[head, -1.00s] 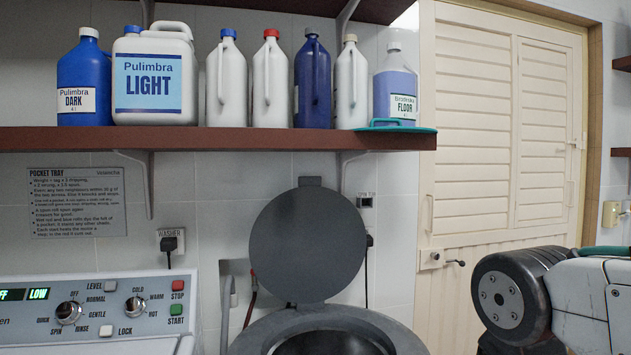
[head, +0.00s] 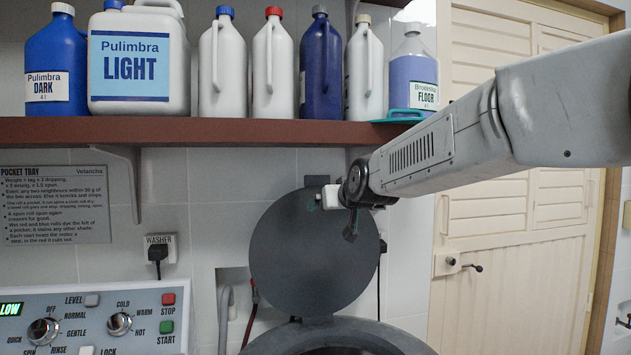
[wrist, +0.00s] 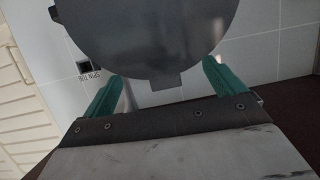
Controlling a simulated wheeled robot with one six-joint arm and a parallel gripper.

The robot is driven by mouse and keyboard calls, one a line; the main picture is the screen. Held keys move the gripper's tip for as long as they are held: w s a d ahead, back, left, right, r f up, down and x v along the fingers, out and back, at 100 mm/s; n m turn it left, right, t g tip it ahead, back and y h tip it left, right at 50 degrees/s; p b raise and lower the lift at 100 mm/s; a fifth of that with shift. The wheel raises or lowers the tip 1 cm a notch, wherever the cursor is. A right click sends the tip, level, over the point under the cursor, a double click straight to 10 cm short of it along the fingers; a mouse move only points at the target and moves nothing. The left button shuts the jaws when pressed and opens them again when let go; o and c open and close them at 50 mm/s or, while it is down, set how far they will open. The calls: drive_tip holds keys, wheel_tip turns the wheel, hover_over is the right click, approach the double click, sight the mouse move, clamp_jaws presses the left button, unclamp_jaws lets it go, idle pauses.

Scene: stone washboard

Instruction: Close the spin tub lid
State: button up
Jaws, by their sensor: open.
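The spin tub lid (head: 300,255) is a round dark grey disc standing upright, open, at the back of the spin tub (head: 395,340). A small tab (head: 316,181) sticks up from its top edge. My gripper (head: 335,215) is at the lid's upper right, partly hidden by its own wrist. In the wrist view the lid (wrist: 145,35) fills the top, with its tab (wrist: 166,82) lying between the two teal fingers of my open gripper (wrist: 163,75) in the picture. I cannot tell whether the fingers touch the lid.
The washer control panel (head: 90,325) is at lower left. A grey hose (head: 226,315) hangs beside the tub. A cream louvred door (head: 530,250) stands at right.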

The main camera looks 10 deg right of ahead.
sight(318, 179)
drive_tip(key=w+r+t, duration=0.1)
drive_tip(key=w, duration=0.2)
drive_tip(key=w+r+t, duration=0.1)
drive_tip(key=w+r, duration=0.1)
drive_tip(key=w, duration=0.2)
drive_tip(key=w+r+t, duration=0.1)
drive_tip(key=w+t, duration=0.1)
drive_tip(key=w, duration=0.2)
drive_tip(key=shift+w+r+m+h, duration=0.2)
drive_tip(key=shift+r+m+h, duration=0.1)
drive_tip(key=shift+r+h, duration=0.1)
drive_tip(key=shift+w, duration=3.6)
